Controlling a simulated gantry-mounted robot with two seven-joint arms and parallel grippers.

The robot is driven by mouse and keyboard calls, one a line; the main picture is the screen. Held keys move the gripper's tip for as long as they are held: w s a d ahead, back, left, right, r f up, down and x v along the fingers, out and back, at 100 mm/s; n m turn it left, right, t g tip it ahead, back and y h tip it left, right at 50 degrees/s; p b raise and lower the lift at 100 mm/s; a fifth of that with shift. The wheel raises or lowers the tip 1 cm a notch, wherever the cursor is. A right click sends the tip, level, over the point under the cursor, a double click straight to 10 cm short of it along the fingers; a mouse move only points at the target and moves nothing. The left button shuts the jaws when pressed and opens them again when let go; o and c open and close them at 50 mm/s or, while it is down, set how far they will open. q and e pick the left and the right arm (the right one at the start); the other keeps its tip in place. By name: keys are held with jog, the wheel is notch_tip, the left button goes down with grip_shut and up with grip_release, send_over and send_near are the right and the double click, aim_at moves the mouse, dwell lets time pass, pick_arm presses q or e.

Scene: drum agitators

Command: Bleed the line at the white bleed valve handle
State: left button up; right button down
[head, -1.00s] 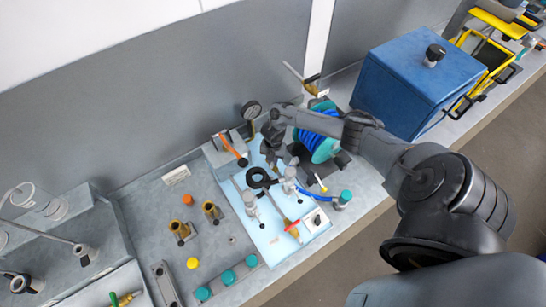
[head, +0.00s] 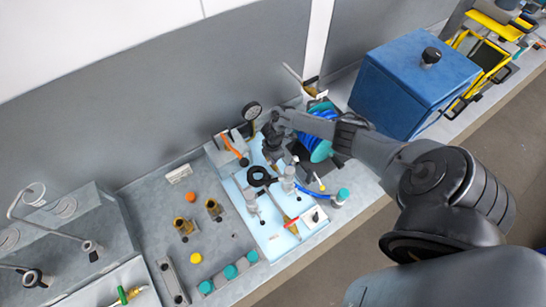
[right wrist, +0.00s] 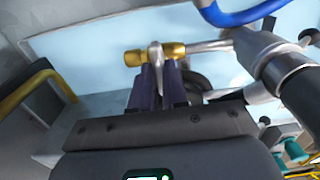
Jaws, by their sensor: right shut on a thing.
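The white bleed valve handle (right wrist: 156,54) shows in the right wrist view as a small pale lever on a brass valve body (right wrist: 134,58). A metal pipe runs right from the brass. My right gripper (right wrist: 160,76) is shut on the handle, with its fingers on either side of the lever's lower part. In the head view my right gripper (head: 271,148) is at the back of the pale blue panel (head: 234,193), and it hides the handle there. My left gripper is not in view.
A black ring handwheel (head: 259,176) and an orange lever (head: 231,146) are close by. A pressure gauge (head: 251,111) stands behind. A blue hose reel (head: 317,146) and a blue box (head: 412,85) are to the right. Brass fittings (head: 184,226) stand left of the panel.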

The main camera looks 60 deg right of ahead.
dwell(0.5)
jog(key=c, duration=1.1)
grip_release()
jog(key=shift+c, duration=0.2)
jog(key=shift+r, duration=0.65)
notch_tip(320, 180, up, 10)
jog(key=p, duration=0.1)
jog(key=shift+f, duration=0.2)
jog(key=shift+w, duration=0.1)
